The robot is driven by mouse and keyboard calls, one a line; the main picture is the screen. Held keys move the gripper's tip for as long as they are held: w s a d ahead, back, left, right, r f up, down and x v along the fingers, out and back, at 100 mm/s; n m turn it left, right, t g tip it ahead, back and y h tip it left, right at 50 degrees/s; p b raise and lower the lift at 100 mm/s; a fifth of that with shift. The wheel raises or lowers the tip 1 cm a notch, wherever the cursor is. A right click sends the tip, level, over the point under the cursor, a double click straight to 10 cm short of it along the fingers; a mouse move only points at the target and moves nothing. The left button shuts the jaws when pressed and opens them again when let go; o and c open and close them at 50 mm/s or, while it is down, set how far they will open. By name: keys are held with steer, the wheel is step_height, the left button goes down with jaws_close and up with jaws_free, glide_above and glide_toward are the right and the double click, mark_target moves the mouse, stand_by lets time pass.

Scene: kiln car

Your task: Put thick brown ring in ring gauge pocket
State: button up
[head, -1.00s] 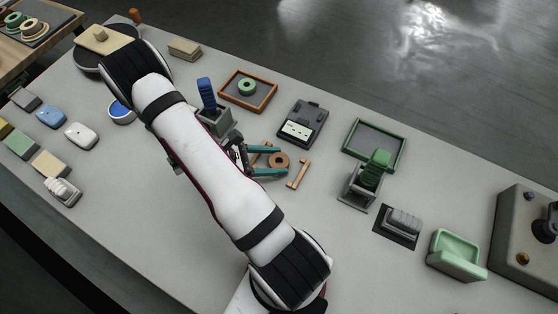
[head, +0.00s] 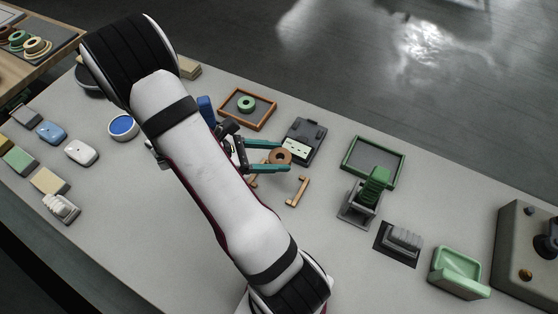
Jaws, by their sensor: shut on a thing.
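The thick brown ring (head: 280,157) is held between the teal fingers of my gripper (head: 284,156). The gripper is shut on it, and the ring appears raised above the table, beside a dark grey device (head: 306,129) with a pale plate. The near finger lies below the ring in the picture and the far finger above it. A ring gauge pocket cannot be made out with certainty; the dark device's pale plate is partly hidden behind the ring and finger. My arm hides part of the table to the left.
A tan wooden bracket (head: 297,190) lies just below the gripper. A brown-framed tray (head: 266,121) holds a green ring (head: 246,103). An empty green-framed tray (head: 402,170) and a green-topped stand (head: 375,186) are to the right.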

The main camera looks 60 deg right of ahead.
steer(key=s+d+r+n+t+h, duration=0.2)
steer(key=s+d+r+n+t, duration=0.15)
steer(key=s+d, duration=0.95)
glide_toward(316, 124)
steer(key=shift+n+h, duration=0.3)
steer(key=shift+n, duration=0.15)
steer(key=s+d+r, duration=0.2)
steer(key=d, duration=0.1)
steer(key=shift+s+d+r, duration=0.15)
steer(key=shift+s+r, duration=0.05)
steer(key=shift+w+f, duration=0.15)
steer(key=shift+f, duration=0.95)
steer(key=shift+w+f, duration=0.1)
steer(key=shift+f, duration=1)
steer(key=shift+f, duration=0.1)
steer(key=o, duration=1.4)
